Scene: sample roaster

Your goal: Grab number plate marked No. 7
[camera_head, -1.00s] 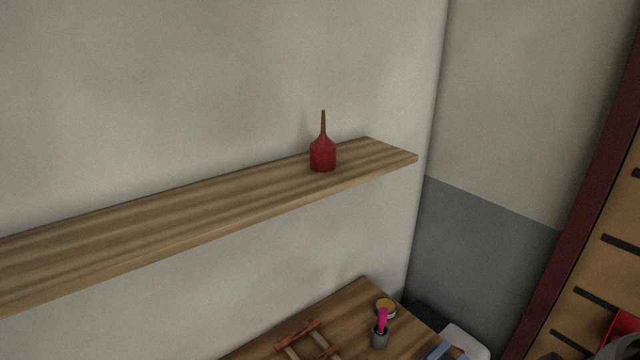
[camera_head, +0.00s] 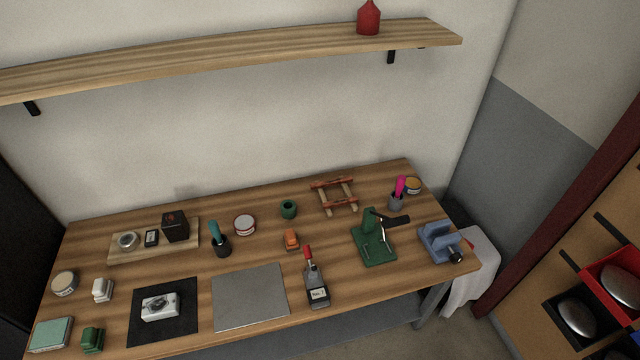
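I cannot make out a plate with a readable No. 7 in the head view. A small dark tile with a pale mark (camera_head: 151,238) lies on the wooden board at the left of the workbench, between a round metal piece (camera_head: 127,240) and a black box (camera_head: 175,226); its marking is too small to read. A dark grey tool with a red handle (camera_head: 314,283) carries a pale label with unreadable writing, near the bench's front edge. Neither of my grippers is in view.
The wooden workbench (camera_head: 230,335) holds a grey sheet (camera_head: 250,297), a black mat (camera_head: 180,325) with a white device, a green press (camera_head: 374,247) and a blue vise (camera_head: 440,242). A shelf (camera_head: 230,50) with a red oil can (camera_head: 368,18) hangs above.

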